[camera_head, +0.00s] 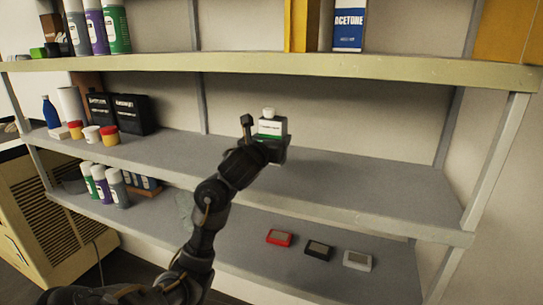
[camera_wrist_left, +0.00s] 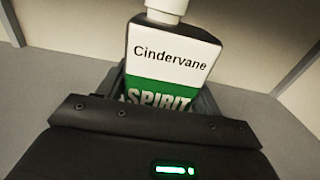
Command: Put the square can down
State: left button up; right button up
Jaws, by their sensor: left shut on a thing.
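The square can (camera_head: 270,127) is white and green with a white cap, and it stands roughly upright at the middle shelf (camera_head: 360,188). In the left wrist view the can (camera_wrist_left: 172,55) shows the words "Cindervane" and "SPIRIT". My left gripper (camera_head: 265,142) is shut on the can; it also shows in the left wrist view (camera_wrist_left: 155,120). The can's lower part is hidden by the gripper, so I cannot tell whether its base touches the shelf. My right gripper is not in view.
Black boxes (camera_head: 131,114), small jars and a blue bottle (camera_head: 50,112) stand at the left of the middle shelf. Its right part is clear. The upper shelf's edge (camera_head: 300,66) runs above. Spray cans (camera_head: 102,186) and small red, black and grey devices (camera_head: 318,250) are on the lower shelf.

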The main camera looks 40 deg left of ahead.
pick_arm(q)
notch_tip(320, 180, down, 3)
jog(key=shift+r+b, duration=0.1)
jog(key=shift+b, duration=0.8)
jog(key=shift+f, duration=0.45)
jog(key=shift+r, duration=0.1)
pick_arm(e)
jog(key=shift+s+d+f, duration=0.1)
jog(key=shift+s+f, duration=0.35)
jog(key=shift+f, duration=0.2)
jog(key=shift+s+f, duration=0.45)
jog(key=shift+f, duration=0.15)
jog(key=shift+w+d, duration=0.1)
pick_arm(q)
jog(key=shift+b, duration=0.3)
jog(key=o, duration=1.3)
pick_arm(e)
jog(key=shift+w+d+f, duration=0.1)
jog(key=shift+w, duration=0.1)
